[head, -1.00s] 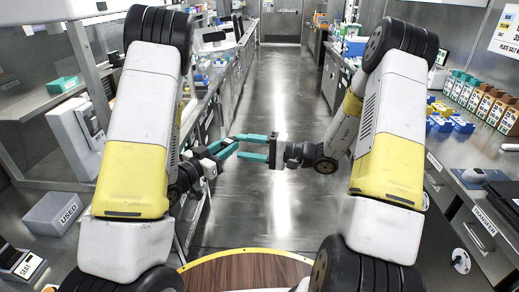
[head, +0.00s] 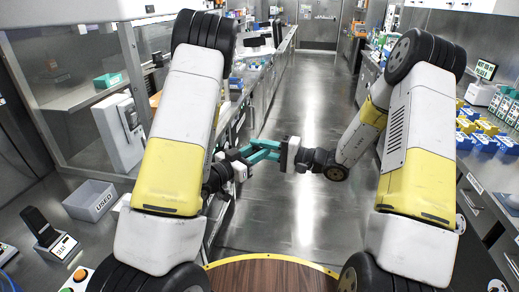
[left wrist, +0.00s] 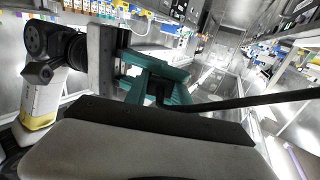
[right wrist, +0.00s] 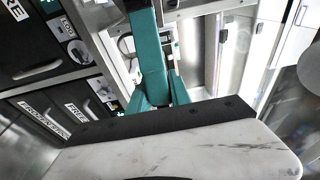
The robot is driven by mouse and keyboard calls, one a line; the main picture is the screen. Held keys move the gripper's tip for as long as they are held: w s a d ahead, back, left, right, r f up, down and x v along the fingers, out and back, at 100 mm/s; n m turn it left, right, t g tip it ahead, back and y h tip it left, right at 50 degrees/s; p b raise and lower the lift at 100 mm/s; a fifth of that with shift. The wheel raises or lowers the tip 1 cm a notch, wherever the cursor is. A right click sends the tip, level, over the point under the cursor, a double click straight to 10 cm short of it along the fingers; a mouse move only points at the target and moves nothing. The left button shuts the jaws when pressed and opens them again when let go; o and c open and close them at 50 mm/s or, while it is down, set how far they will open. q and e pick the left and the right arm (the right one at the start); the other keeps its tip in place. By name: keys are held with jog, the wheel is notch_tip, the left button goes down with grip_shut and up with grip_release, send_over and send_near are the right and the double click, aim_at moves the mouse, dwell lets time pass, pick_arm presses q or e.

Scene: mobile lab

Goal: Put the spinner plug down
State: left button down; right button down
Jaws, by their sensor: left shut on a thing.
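My left gripper (head: 250,158) is in mid-picture in the head view, above the aisle floor. In the left wrist view, its teal fingers (left wrist: 160,88) are shut around a small dark piece, which appears to be the spinner plug (left wrist: 163,92). A dark cord or rod (left wrist: 245,102) runs right from there. The plug is too small to make out in the head view. My right gripper (head: 264,150) faces the left one, its teal fingers spread and overlapping the left fingers in the picture. Contact between the grippers cannot be told.
A white device (head: 120,130) and a teal box (head: 107,80) are further back. The right bench (head: 480,190) carries blue and yellow racks. The aisle floor (head: 305,190) is clear.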

jog(key=c, duration=1.1)
grip_release()
jog(key=shift+f, duration=0.1)
jog(key=shift+d, duration=0.15)
